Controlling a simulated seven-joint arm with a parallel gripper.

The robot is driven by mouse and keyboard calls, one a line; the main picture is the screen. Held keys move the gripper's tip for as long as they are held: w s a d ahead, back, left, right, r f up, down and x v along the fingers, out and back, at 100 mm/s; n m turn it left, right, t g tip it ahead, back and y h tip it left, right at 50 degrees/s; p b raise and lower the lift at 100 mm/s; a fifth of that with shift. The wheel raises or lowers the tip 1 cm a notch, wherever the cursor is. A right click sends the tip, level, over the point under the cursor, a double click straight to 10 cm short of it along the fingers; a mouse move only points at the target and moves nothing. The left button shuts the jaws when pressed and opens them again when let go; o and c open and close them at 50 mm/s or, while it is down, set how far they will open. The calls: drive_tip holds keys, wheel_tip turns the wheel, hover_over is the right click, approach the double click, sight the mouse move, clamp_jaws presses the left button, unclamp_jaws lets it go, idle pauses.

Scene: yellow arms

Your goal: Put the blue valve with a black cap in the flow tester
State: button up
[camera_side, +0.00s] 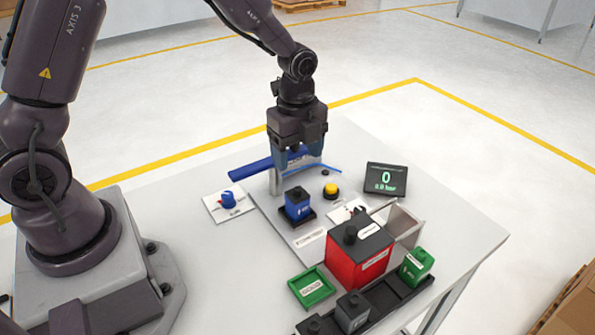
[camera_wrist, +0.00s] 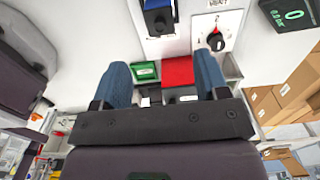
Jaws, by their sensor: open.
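The blue valve with a black cap (camera_side: 299,206) stands upright in a dark seat on the light plate of the flow tester (camera_side: 268,203). In the wrist view, a blue block with a dark part (camera_wrist: 158,15), apparently this valve, is cut by the top edge. My gripper (camera_side: 300,162) points down above the back of the tester, behind and above the valve, near a blue bar (camera_side: 250,169). Its blue fingers are wide apart in the wrist view (camera_wrist: 162,75), with nothing held between them. The tester's display (camera_side: 386,179) reads 0.
A yellow button (camera_side: 330,190) and a black dial (camera_side: 354,210) sit by the valve. A blue knob (camera_side: 228,200) is on a card at left. In front are a red box (camera_side: 358,258), a green tray (camera_side: 312,288), and a dark rack (camera_side: 388,297) with green and grey valves.

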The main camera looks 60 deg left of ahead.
drive_tip(key=s+r+n+t, duration=0.1)
drive_tip(key=s+r+n, duration=0.3)
drive_tip(key=r, duration=0.3)
drive_tip(key=s+r+n+t, duration=0.2)
drive_tip(key=s+r+n, duration=0.2)
drive_tip(key=r, duration=0.3)
drive_tip(key=s+r+n+t, duration=0.2)
drive_tip(key=s+r+n, duration=0.3)
drive_tip(key=s+n, duration=0.5)
drive_tip(key=shift+s+r+t, duration=0.15)
drive_tip(key=shift+s+t, duration=0.05)
drive_tip(key=shift+t, duration=0.1)
drive_tip(key=shift+c, duration=0.3)
